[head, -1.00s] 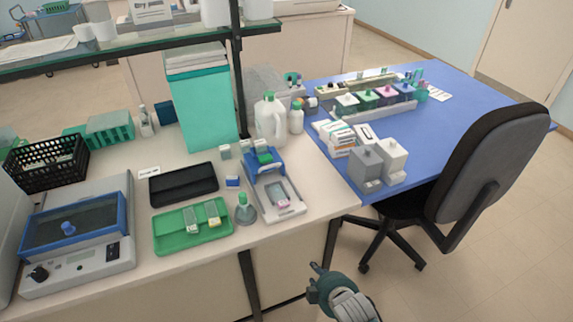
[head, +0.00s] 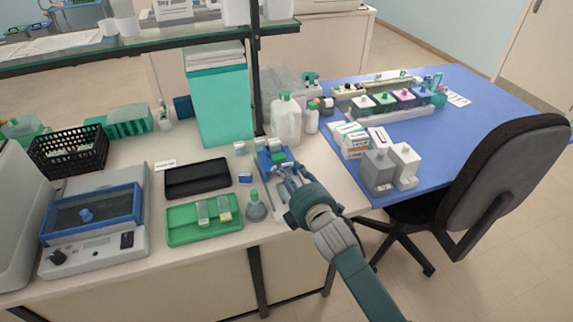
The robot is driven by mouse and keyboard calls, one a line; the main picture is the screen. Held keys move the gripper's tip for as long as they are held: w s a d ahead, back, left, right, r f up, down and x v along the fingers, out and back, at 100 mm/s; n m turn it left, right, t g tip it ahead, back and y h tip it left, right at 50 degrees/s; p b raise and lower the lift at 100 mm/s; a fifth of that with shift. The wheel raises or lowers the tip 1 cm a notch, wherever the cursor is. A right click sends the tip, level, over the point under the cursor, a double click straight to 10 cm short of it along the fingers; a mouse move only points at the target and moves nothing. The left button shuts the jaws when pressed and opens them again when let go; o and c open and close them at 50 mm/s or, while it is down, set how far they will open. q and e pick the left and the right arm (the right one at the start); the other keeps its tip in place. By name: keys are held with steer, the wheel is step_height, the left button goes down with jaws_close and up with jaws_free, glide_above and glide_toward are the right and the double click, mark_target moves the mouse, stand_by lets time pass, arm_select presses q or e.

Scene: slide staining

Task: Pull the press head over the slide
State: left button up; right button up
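The press (head: 263,160), a blue and white device with a green-topped part, stands near the front edge of the white bench. Its blue head end is at the back. My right gripper (head: 283,176) is over the press, its fingers pointing at the blue head end. I cannot tell whether they touch it or how far apart they are. The gripper and wrist cover most of the press bed, and the slide there is hidden. My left gripper is out of view.
A grey-green dropper bottle (head: 256,207) and a green tray (head: 180,224) with slide holders stand left of the press. White jugs (head: 286,121) stand behind it. An office chair (head: 490,180) is at the right.

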mark_target(278, 162)
steer(key=shift+x, duration=2.2)
jaws_close()
